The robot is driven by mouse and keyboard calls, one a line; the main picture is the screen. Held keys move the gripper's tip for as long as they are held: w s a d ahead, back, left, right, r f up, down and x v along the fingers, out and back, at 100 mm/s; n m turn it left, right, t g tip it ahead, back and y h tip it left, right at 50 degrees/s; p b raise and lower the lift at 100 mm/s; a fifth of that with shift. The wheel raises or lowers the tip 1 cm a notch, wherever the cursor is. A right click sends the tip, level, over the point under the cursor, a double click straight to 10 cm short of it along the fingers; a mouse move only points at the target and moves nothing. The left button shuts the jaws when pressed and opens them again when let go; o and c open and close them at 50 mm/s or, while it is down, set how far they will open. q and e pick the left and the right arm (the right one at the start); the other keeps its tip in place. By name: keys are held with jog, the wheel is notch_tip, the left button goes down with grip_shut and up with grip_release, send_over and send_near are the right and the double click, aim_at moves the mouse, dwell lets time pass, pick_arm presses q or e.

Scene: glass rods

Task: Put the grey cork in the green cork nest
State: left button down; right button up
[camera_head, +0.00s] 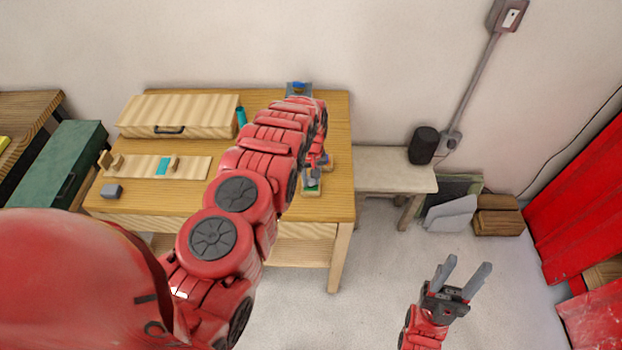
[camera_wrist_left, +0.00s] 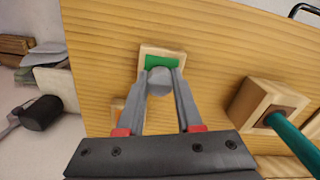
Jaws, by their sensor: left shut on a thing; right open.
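The grey cork (camera_wrist_left: 160,80) is held between the fingertips of my left gripper (camera_wrist_left: 161,84), which is shut on it. In the left wrist view, the cork overlaps the near part of the green cork nest (camera_wrist_left: 163,62), a small wooden block with a green inside. I cannot tell whether the cork touches the nest or hangs above it. In the head view the green nest (camera_head: 312,187) shows near the table's right edge, partly hidden by my left arm. My right gripper (camera_head: 466,277) is open and empty over the floor, right of the table.
A wooden block holding a teal rod (camera_wrist_left: 295,137) stands right of the nest in the wrist view. An orange-marked piece (camera_wrist_left: 117,110) shows beside my left finger. On the wooden table (camera_head: 335,130) are a wooden case (camera_head: 180,114) and a grey block (camera_head: 112,191). A low bench (camera_head: 395,182) stands to the right.

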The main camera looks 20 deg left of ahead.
pick_arm(q)
jog(key=shift+r, duration=0.55)
dwell(0.5)
jog(key=shift+f+b, duration=0.55)
jog(key=shift+f, duration=0.3)
jog(key=shift+r, duration=0.15)
dwell(0.4)
jog(key=shift+r+p, duration=0.4)
jog(key=shift+r, duration=0.3)
dwell(0.7)
jog(key=shift+f+b, duration=0.7)
jog(key=shift+f, duration=0.15)
jog(key=c, duration=0.8)
grip_release()
jog(key=shift+c, duration=0.2)
